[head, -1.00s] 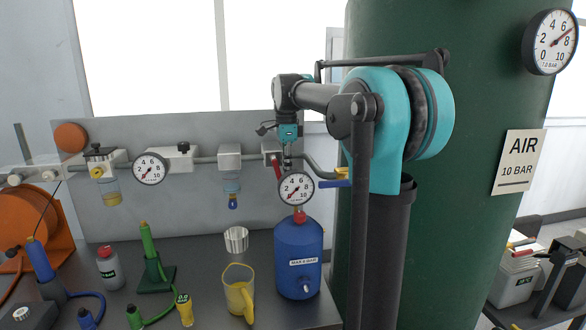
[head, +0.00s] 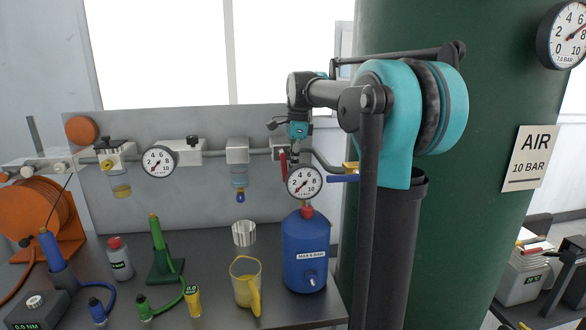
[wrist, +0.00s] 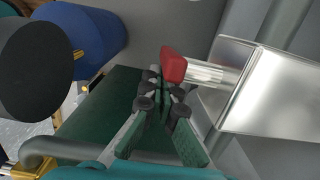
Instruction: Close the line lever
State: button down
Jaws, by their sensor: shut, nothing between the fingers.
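The line lever is a red handle (head: 283,164) that hangs down from the pale valve block (head: 285,148) on the wall pipe. In the wrist view the red handle (wrist: 173,65) lies just beyond my fingertips, beside the shiny block (wrist: 255,85). In the wrist view my gripper (wrist: 163,85) is shut with nothing held. I cannot tell whether the fingertips touch the handle.
A gauge (head: 304,182) on a blue cylinder (head: 304,255) stands just below my gripper. A blue lever (head: 343,178) juts out beside the green tank (head: 460,200).

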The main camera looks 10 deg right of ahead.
jog(key=d+r, duration=0.6)
jog(key=r, duration=0.5)
jog(key=a+f, duration=0.6)
jog(key=f, duration=0.4)
jog(key=shift+w+f+y, duration=0.15)
jog(key=shift+f+y, duration=0.2)
jog(key=shift+y, duration=0.05)
jog(key=shift+a+f, duration=0.2)
jog(key=shift+a, duration=0.35)
